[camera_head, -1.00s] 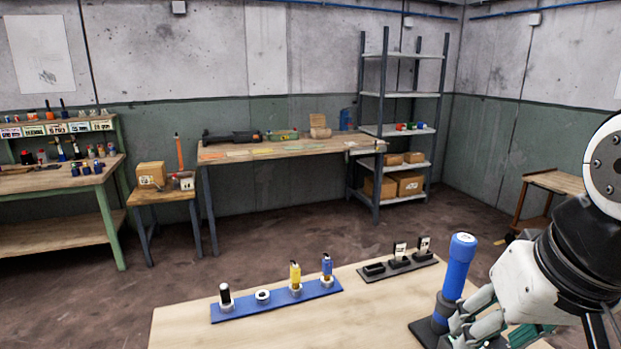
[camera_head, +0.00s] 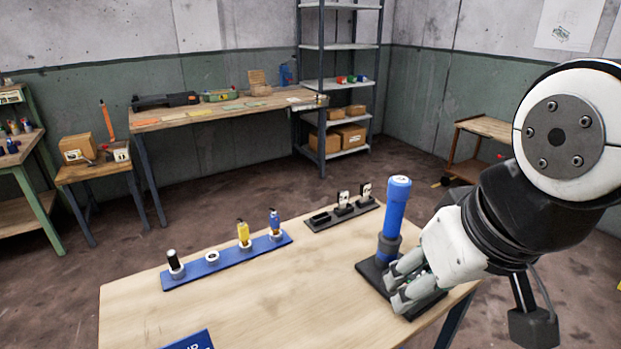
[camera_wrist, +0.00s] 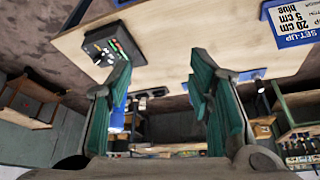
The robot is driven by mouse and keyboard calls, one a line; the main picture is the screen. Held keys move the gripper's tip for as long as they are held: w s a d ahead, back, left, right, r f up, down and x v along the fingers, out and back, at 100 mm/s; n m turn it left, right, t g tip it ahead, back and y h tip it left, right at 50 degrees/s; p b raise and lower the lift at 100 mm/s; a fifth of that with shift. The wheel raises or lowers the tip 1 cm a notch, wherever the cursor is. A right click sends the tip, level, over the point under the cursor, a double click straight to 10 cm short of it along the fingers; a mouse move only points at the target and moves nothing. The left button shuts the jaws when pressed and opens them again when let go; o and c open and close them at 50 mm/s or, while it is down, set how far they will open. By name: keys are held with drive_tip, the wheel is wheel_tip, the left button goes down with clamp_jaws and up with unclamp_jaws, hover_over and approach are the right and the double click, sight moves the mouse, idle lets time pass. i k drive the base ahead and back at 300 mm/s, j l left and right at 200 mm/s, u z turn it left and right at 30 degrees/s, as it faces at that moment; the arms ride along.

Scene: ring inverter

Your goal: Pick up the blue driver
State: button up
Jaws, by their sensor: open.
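A small blue driver (camera_head: 274,221) stands upright in a white ring holder at the right end of a blue rack (camera_head: 227,258), in the head view. A yellow driver (camera_head: 243,232) and a black one (camera_head: 173,260) stand in the same rack, with an empty white ring (camera_head: 211,257) between them. My gripper (camera_head: 397,287) is low at the table's right, well away from the blue driver. In the wrist view its green fingers (camera_wrist: 160,95) are apart, with nothing held between them. I cannot make out the blue driver clearly there.
A tall blue cylinder (camera_head: 397,205) stands on a black base (camera_head: 372,276) right beside my gripper. A black rack with upright cards (camera_head: 340,213) is behind it. A blue sign (camera_head: 190,341) lies at the near edge. The table's middle (camera_head: 270,290) is clear.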

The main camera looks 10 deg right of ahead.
sight(398, 188)
drive_tip(key=z, duration=4.25)
drive_tip(key=l+u, duration=0.15)
drive_tip(key=u, duration=3.55)
drive_tip(key=k+j+u, duration=0.15)
drive_tip(key=u, duration=0.15)
drive_tip(key=k+j+u, duration=0.25)
drive_tip(key=k+j, duration=0.15)
